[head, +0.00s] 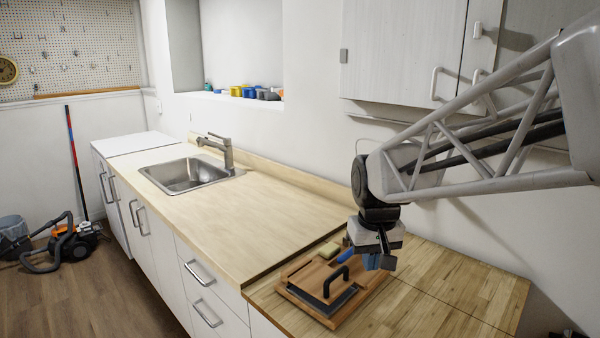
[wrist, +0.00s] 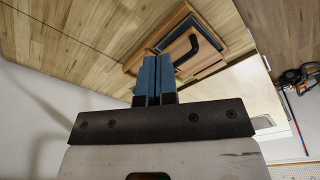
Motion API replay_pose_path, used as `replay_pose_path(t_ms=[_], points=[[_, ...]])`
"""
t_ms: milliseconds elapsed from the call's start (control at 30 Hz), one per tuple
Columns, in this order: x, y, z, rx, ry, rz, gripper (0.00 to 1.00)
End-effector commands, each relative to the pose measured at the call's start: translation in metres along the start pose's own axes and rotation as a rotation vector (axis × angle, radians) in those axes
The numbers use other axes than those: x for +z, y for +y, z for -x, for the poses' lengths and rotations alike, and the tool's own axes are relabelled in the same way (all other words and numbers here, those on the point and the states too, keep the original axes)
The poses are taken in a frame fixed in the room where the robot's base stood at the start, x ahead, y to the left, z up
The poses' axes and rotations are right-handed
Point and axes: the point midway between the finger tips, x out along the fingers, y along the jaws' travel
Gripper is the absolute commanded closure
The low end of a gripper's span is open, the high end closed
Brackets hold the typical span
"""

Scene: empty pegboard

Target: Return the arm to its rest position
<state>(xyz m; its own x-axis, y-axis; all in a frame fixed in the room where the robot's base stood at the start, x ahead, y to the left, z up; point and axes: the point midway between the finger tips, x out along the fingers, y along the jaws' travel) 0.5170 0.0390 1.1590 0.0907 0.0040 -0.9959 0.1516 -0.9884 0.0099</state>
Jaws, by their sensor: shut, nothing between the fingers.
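My gripper (head: 377,262) hangs at the end of my arm, pointing down over the wooden counter at the right. In the wrist view its two blue fingers (wrist: 154,80) are pressed together with nothing between them. Below and beside it in the head view lies a wooden board (head: 340,318) with a dark plate (head: 318,301) that has a black handle (head: 338,278). In the wrist view the handle (wrist: 208,36) shows just beyond the fingertips. I cannot tell the exact height of the fingers above the board.
The pale counter (head: 250,215) with a sink (head: 190,175) and faucet (head: 220,150) is otherwise clear. A white wall cabinet (head: 400,50) hangs behind my arm. A vacuum cleaner (head: 75,243) stands on the floor.

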Motion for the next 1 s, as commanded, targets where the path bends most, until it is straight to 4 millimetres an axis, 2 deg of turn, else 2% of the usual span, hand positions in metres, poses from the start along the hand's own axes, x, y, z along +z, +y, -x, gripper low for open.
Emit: replay_pose_path(t_ms=[33,300,600,800,1000], points=[[0.015,0.002,0.003,0.002,0.010,-0.011,1.00],[0.083,0.009,0.011,0.009,0.057,-0.067,1.00],[0.157,0.012,0.008,0.018,0.106,-0.128,1.00],[0.192,0.012,0.001,0.022,0.130,-0.159,1.00],[0.206,0.012,-0.002,0.024,0.140,-0.171,1.00]])
